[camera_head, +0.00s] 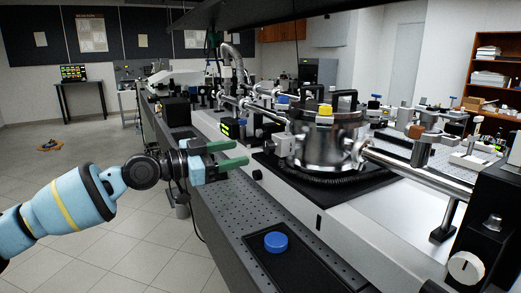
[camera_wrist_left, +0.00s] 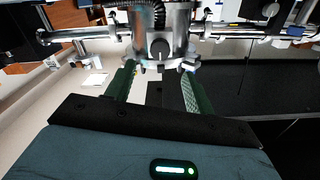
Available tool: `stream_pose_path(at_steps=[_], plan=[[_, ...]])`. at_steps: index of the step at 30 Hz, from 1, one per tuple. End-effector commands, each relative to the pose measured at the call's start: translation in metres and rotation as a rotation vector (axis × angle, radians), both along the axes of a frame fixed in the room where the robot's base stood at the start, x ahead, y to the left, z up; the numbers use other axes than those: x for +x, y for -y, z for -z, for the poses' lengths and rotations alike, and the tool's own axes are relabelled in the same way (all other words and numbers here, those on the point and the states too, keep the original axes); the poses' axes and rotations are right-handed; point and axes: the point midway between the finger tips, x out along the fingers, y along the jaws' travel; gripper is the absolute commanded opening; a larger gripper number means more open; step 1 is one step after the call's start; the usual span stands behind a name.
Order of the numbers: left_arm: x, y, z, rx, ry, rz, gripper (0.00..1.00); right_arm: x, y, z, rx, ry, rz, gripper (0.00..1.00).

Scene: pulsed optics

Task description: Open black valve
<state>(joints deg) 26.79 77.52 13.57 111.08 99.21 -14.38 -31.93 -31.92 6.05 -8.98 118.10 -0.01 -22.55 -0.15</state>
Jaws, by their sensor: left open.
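My left gripper (camera_head: 240,153) has green fingers that are spread open and empty. It points right, toward a silver fitting (camera_head: 284,146) on the side of the steel chamber (camera_head: 325,140). In the left wrist view, the open fingers (camera_wrist_left: 158,72) flank a round dark knob (camera_wrist_left: 160,48) on a silver body, which looks like the black valve. The knob lies just beyond the fingertips, with no visible contact. I cannot make out the knob's face in the head view. My right gripper is not in view.
A steel pipe (camera_head: 420,172) runs right from the chamber. A blue round knob (camera_head: 276,241) sits on a black plate near the bench's front edge. The perforated bench top (camera_head: 245,208) is mostly clear there. Open floor (camera_head: 100,235) lies left.

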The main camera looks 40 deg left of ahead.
Motion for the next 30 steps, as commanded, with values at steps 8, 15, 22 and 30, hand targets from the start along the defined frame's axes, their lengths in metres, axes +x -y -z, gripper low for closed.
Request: stream_pose_path(at_steps=[8, 15, 22, 30], plan=[[0.01, 0.004, -0.002, -0.003, 0.004, -0.001, 0.53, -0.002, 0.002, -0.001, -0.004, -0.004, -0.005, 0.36], [0.019, 0.008, -0.002, 0.0, 0.003, -0.001, 0.53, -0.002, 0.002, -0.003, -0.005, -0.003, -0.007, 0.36], [0.033, 0.012, -0.004, -0.007, 0.006, -0.004, 0.53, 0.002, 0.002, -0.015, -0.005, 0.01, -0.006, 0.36], [0.056, 0.022, -0.003, -0.005, 0.003, -0.002, 0.53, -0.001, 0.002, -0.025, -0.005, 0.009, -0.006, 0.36]])
